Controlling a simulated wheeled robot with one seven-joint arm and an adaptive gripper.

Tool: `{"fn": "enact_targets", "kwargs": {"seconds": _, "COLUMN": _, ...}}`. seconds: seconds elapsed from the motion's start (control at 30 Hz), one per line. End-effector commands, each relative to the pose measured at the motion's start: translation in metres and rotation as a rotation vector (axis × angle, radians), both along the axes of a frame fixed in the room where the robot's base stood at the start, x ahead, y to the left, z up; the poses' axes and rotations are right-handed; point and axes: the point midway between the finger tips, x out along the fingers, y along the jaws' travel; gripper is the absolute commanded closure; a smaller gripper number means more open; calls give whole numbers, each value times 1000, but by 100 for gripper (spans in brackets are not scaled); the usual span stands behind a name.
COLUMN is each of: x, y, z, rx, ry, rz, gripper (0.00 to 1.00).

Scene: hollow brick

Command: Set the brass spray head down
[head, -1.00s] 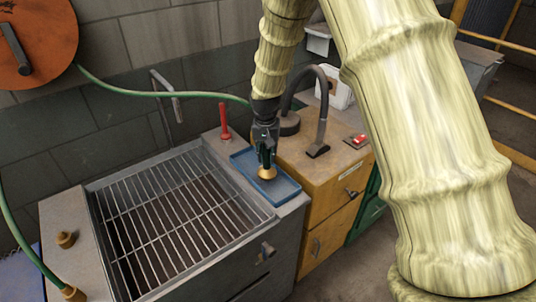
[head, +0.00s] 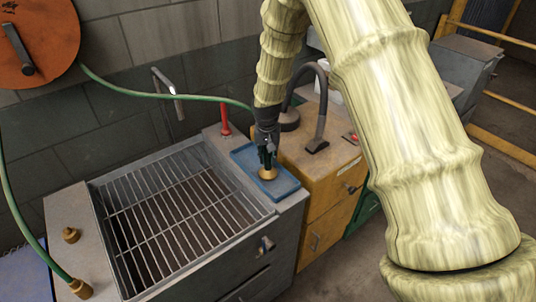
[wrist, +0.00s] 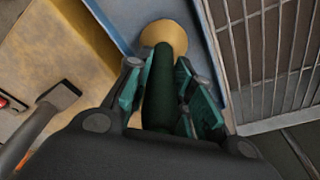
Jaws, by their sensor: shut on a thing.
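The brass spray head (head: 268,173) is a flared brass piece on a dark green handle (wrist: 162,85). My gripper (head: 266,153) is shut on the dark green handle, with its teal finger pads on both sides. The brass end points down over the blue tray (head: 283,187) on the grey ledge right of the grate. In the wrist view the brass end (wrist: 160,33) shows beyond the fingers, over the blue tray. I cannot tell whether it touches the tray floor.
A metal grate (head: 170,210) over a basin lies left of the tray. A red-handled tool (head: 225,121) stands behind the tray. A wooden cabinet (head: 325,200) with a dark bent-handled tool (head: 318,140) is to the right. A green hose (head: 150,94) runs along the wall behind.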

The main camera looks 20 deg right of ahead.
Motion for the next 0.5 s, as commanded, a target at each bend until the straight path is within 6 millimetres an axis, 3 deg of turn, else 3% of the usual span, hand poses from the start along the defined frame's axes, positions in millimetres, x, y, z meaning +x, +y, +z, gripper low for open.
{"fn": "enact_targets", "kwargs": {"seconds": 0.07, "x": 0, "y": 0, "z": -3, "rx": 0, "ry": 0, "rz": 0, "gripper": 100}}
{"fn": "enact_targets", "kwargs": {"seconds": 0.1, "x": 0, "y": 0, "z": -2, "rx": 0, "ry": 0, "rz": 0, "gripper": 70}}
{"fn": "enact_targets", "kwargs": {"seconds": 0.2, "x": 0, "y": 0, "z": -2, "rx": 0, "ry": 0, "rz": 0, "gripper": 55}}
{"fn": "enact_targets", "kwargs": {"seconds": 0.5, "x": 0, "y": 0, "z": -1, "rx": 0, "ry": 0, "rz": 0, "gripper": 55}}
